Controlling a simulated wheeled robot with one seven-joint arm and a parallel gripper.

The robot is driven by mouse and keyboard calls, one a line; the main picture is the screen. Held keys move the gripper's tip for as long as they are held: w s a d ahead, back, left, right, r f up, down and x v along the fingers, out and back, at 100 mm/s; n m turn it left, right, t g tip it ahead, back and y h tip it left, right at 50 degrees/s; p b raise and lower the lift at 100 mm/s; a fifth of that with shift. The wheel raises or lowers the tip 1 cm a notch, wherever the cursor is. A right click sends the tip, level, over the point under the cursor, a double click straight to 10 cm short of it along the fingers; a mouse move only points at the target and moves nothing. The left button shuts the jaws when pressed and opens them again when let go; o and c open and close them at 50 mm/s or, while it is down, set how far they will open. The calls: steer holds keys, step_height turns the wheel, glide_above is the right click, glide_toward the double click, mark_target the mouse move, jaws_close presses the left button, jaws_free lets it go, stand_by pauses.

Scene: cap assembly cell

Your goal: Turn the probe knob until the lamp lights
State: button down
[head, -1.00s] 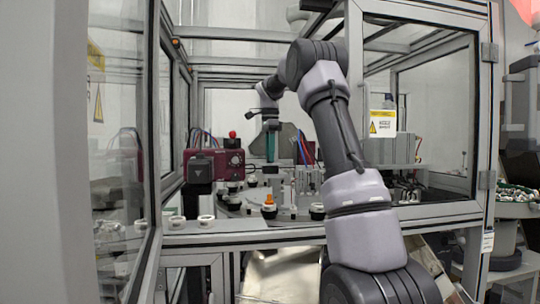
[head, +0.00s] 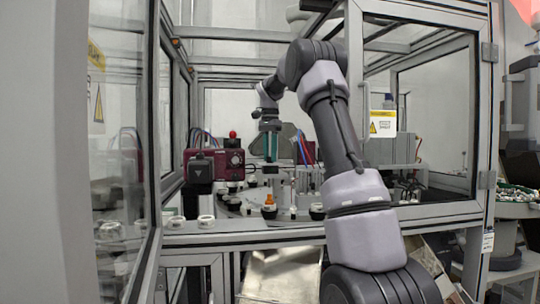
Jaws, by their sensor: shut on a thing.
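My gripper (head: 271,158) hangs down from my arm's wrist inside the cell, above the back of the round table. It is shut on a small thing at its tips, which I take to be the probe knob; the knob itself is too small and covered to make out. A maroon unit (head: 229,163) stands just left of my gripper. A small red ball-shaped piece (head: 232,134) sits above this unit. I cannot tell whether it is the lamp, and I see no clear glow.
The round table (head: 234,207) carries several black and white caps and an orange piece (head: 269,200). White rings (head: 206,220) stand on the front ledge. Cell posts and glass panels flank my arm. A metal chute (head: 282,274) lies below the opening.

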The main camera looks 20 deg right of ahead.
steer(key=c, duration=0.6)
jaws_free()
steer(key=shift+r, duration=0.1)
step_height(320, 180, up, 11)
steer(key=shift+f, duration=0.2)
